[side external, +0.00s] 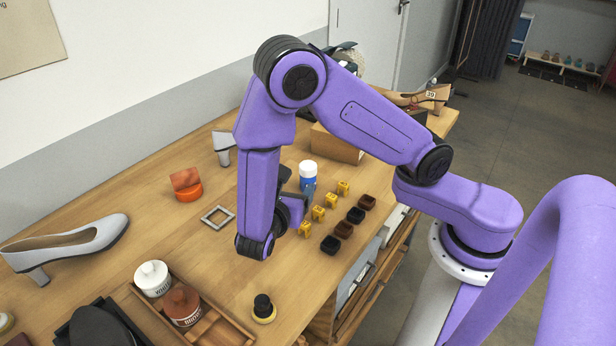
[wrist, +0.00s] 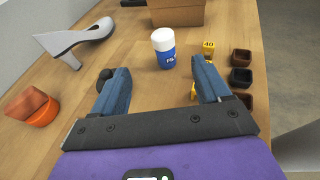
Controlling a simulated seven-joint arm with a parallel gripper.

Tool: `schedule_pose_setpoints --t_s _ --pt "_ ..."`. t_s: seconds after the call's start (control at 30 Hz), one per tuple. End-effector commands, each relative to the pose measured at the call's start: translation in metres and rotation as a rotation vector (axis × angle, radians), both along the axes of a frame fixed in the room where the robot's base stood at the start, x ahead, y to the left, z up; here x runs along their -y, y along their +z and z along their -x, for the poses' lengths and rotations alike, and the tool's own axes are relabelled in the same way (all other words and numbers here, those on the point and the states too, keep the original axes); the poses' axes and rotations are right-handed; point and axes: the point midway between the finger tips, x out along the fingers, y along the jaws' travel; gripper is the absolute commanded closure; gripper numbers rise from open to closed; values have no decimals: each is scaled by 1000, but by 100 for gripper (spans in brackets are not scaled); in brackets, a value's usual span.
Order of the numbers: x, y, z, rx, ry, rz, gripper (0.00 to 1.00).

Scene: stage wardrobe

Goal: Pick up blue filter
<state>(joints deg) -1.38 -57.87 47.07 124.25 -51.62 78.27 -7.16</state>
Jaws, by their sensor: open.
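The blue filter is a small upright cylinder with a white lid, standing on the wooden table. In the side view the filter (side external: 308,180) is just beyond my gripper (side external: 298,192), which is partly hidden by my arm. In the wrist view the filter (wrist: 165,58) shows white lettering on its blue body. My gripper (wrist: 160,72) is open there, its two blue fingers spread and nothing held. The filter stands ahead of the fingertips, roughly centred between them and apart from both.
Yellow number markers (side external: 318,213) and dark square cups (side external: 355,215) stand right of the filter. A cardboard box (wrist: 177,12) is behind it. A silver shoe (wrist: 75,42) and an orange pot (wrist: 35,108) lie left. Bare table lies between the shoe and filter.

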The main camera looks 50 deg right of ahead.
Motion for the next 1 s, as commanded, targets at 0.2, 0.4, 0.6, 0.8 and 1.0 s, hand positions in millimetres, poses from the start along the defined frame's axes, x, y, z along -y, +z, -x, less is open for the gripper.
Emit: schedule_pose_setpoints --t_s 0.2,0.4,0.6,0.8,1.0 --pt "35 -11 -13 -2 -5 2 24" --pt "69 -22 -26 -2 -7 0 24" --pt "94 -31 -37 -2 -5 -3 24" --pt "105 -34 -42 -1 -2 -3 24" --pt "127 -39 -47 0 -8 -3 24"
